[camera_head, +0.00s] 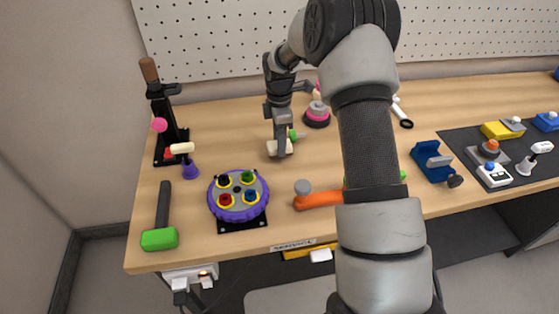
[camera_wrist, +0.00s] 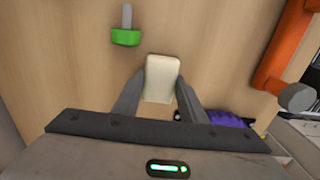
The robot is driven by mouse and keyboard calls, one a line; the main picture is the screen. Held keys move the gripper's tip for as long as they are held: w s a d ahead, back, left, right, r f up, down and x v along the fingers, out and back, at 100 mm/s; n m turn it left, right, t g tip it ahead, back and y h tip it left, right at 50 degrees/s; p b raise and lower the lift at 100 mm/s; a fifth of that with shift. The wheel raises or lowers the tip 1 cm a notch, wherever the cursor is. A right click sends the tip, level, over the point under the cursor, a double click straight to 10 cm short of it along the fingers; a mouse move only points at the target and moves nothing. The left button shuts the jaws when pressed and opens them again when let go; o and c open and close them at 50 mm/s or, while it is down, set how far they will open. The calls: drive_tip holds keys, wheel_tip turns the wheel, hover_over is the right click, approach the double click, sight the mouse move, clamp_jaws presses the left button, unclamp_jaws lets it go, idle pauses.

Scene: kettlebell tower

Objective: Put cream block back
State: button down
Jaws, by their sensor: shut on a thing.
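A cream block (camera_head: 279,148) is between the fingers of my gripper (camera_head: 281,138), low over or on the wooden bench; I cannot tell whether it touches. In the wrist view my gripper (camera_wrist: 160,82) has one finger on each side of the cream block (camera_wrist: 162,72) and is shut on it. The lower part of the block is between the fingers. The wood grain of the bench shows around it.
A small green piece with a grey peg (camera_wrist: 126,32) lies close by. A pink and grey stack (camera_head: 317,114) stands behind. A purple round base (camera_head: 238,197) with coloured rings, an orange-handled tool (camera_head: 320,200) and a green mallet (camera_head: 160,238) are nearer. A black stand (camera_head: 170,145) is left.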

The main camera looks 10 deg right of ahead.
drive_tip(key=shift+f, duration=0.7)
drive_tip(key=shift+f+b, duration=0.2)
drive_tip(key=shift+b, duration=0.15)
drive_tip(key=c, duration=0.9)
unclamp_jaws()
drive_tip(key=c, duration=0.4)
wheel_tip(320, 180, up, 9)
drive_tip(key=p, duration=0.5)
drive_tip(key=shift+p, duration=0.3)
